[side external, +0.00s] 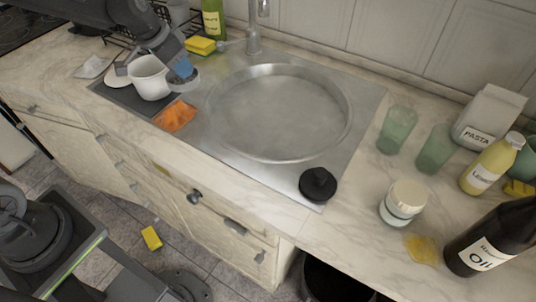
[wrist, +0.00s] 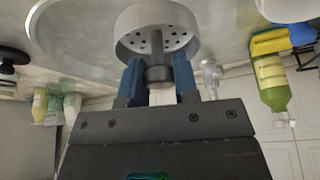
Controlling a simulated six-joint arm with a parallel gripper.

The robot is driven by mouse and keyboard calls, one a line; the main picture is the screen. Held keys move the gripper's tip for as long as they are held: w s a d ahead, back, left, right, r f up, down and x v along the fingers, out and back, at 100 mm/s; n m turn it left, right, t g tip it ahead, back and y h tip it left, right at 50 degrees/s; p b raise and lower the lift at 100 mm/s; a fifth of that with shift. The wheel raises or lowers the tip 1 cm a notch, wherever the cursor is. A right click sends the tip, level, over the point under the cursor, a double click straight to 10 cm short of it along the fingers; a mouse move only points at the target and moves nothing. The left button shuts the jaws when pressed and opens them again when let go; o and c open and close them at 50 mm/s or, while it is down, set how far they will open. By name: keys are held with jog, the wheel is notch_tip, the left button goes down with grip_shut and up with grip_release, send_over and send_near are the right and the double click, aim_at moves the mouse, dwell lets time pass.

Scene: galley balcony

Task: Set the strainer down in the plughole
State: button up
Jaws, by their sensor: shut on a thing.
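My gripper (side external: 181,69) is at the left of the round metal sink (side external: 349,120), above the counter side near the white mug. In the wrist view, its blue fingers (wrist: 159,80) are shut on the short stem of the strainer (wrist: 180,20), a pale grey round cup with small holes. The strainer also shows in the side view (side external: 185,84), partly hidden below the fingers. It hangs apart from the sink basin. The basin looks filled with cloudy grey water or has a dull grey floor; I cannot make out the plughole.
A white mug (side external: 148,80) stands close left of the strainer, on a dark mat (side external: 130,101). An orange cloth (side external: 176,116) lies in front. A tap (side external: 254,35), sponge (side external: 200,46) and green bottle (side external: 212,20) are behind. A black stopper (side external: 318,184) sits at the sink's front right corner.

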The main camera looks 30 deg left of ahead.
dwell(0.4)
jog(key=w+d+f+m+g+h, duration=0.1)
jog(key=w+d+f+m+h, duration=0.1)
jog(key=w+d+f+m, duration=0.65)
jog(key=shift+d+f+m+g+h, duration=0.2)
jog(key=shift+d+f+m+g, duration=0.25)
jog(key=shift+d+f, duration=2.6)
jog(key=shift+d+f+m+g+h, duration=0.25)
jog(key=shift+d+f+m, duration=0.35)
jog(key=shift+d+f, duration=2.5)
jog(key=shift+d+f+m+g+h, duration=0.15)
jog(key=shift+d+f+m+g, duration=0.3)
jog(key=shift+d+f, duration=2.6)
jog(key=shift+a+f, duration=0.2)
jog(key=shift+f, duration=0.3)
jog(key=o, duration=1)
jog(key=shift+o, duration=0.2)
jog(key=shift+r, duration=0.1)
